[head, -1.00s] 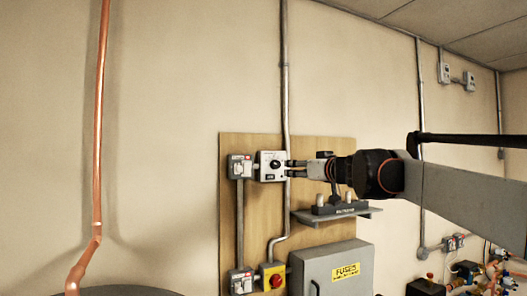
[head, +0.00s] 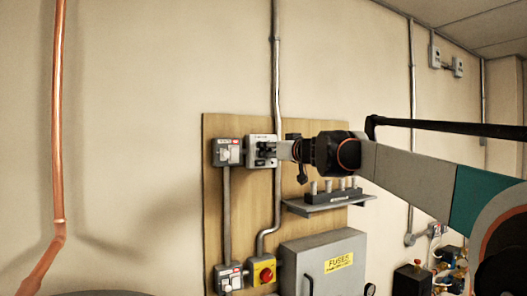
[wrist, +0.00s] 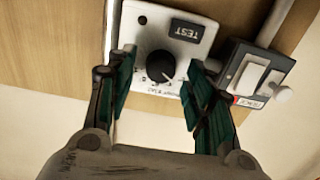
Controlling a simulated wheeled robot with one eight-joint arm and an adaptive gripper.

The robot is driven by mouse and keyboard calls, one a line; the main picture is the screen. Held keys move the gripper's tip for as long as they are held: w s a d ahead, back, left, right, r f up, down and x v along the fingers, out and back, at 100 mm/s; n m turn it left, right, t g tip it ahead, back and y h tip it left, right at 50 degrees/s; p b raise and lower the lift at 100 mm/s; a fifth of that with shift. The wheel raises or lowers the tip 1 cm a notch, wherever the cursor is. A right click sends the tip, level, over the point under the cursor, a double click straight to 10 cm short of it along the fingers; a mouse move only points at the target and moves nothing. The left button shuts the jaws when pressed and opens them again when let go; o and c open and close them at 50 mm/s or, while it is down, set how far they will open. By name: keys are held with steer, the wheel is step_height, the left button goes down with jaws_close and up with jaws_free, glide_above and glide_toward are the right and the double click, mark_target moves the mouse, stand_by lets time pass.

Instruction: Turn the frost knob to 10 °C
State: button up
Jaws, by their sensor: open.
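The frost knob (wrist: 160,66) is a round black dial with a pale pointer mark, on a white control box (wrist: 146,36) with a dark TEST label. In the wrist view the box appears upside down and the pointer aims to the lower right. My gripper (wrist: 161,75) is open, with one green-padded finger on each side of the knob and visible gaps between. In the head view my gripper (head: 270,150) is right in front of the control box (head: 253,139) and partly hides the knob. The scale numbers are too small to read.
A grey switch box (wrist: 255,75) sits beside the control box; it also shows in the head view (head: 227,152). A shelf (head: 330,202) with a dark block is below my arm. A grey FUSES cabinet (head: 310,275) and a red-and-yellow switch (head: 264,271) are lower down.

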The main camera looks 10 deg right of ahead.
steer(key=shift+w+a+r, duration=0.1)
steer(key=shift+w+a, duration=0.05)
steer(key=shift+w, duration=0.2)
steer(key=shift+c, duration=1.1)
steer(key=c, duration=0.8)
steer(key=shift+c, duration=0.2)
steer(key=shift+m, duration=4.4)
